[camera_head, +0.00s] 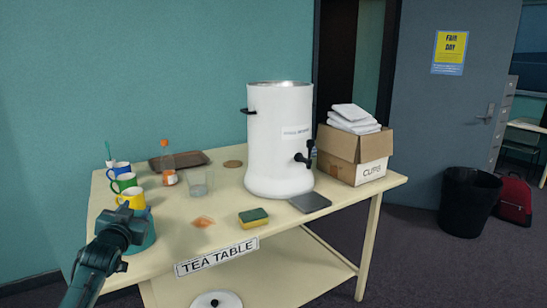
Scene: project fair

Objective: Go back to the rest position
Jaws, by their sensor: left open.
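My left gripper (131,224) comes in from the lower left and shows at the left front of the cream tea table (285,217). It is open, with no object visible between its fingers. In the picture it overlaps a teal round container (149,241), partly hidden behind it; I cannot tell whether they touch. A yellow mug (135,199) shows just above the gripper. My right gripper is not in view.
Green (124,182) and blue mugs, an orange-capped bottle (168,170), a glass (199,186), a sponge (253,216), a white urn (278,140) and a cups box (368,160) stand on the table. A black bin (468,205) stands right.

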